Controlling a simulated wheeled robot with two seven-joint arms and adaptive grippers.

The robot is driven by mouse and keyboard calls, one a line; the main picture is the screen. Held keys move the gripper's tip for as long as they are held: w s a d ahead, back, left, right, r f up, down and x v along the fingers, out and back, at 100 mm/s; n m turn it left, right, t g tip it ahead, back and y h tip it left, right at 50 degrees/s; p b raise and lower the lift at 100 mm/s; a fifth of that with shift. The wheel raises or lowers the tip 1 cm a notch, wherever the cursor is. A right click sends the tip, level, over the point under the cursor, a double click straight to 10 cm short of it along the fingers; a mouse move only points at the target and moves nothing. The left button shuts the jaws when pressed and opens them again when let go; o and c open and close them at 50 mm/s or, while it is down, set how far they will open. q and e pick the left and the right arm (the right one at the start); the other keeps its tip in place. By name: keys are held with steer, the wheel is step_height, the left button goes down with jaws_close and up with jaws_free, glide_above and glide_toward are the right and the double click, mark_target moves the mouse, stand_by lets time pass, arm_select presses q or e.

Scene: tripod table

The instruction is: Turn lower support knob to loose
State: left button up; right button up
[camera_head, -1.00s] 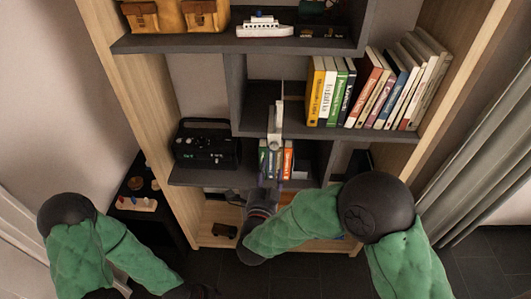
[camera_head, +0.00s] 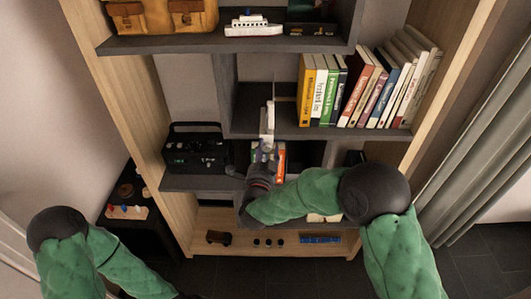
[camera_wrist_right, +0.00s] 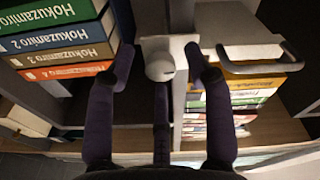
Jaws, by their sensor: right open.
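A pale round knob (camera_wrist_right: 160,66) sits on a light grey upright support in the right wrist view. The support (camera_head: 268,118) shows in the head view as a thin vertical piece in front of the shelf divider. My right gripper (camera_wrist_right: 163,62) is open, with dark purple fingertips to the left and right of the knob; I see no clear contact. In the head view my right gripper (camera_head: 263,152) covers the lower end of the support. My left gripper is out of view; only the left arm shows at the lower left.
Books (camera_head: 280,162) stand behind the gripper; numbered ones (camera_wrist_right: 55,45) lie left of the knob in the wrist view. A grey loop-shaped bar (camera_wrist_right: 262,68) juts out to its right. A black radio (camera_head: 197,150) sits left of the gripper. Shelf boards lie above and below.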

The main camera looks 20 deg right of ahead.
jaws_close()
steer(key=shift+n, duration=0.3)
steer(key=n, duration=0.4)
steer(key=shift+f+n+t+p, duration=0.1)
steer(key=shift+n+t+p, duration=0.3)
steer(key=n+p, duration=0.1)
steer(key=n, duration=0.4)
steer(key=shift+f+n, duration=0.1)
steer(key=shift+n, duration=0.3)
steer(key=n+t+y+p, duration=0.1)
steer(key=n, duration=0.5)
steer(key=shift+s+d, duration=0.1)
steer(key=n+y+p, duration=0.1)
steer(key=n, duration=0.5)
steer(key=shift+d+f+p, duration=0.1)
steer(key=shift+p, duration=0.2)
steer(key=shift+n, duration=0.3)
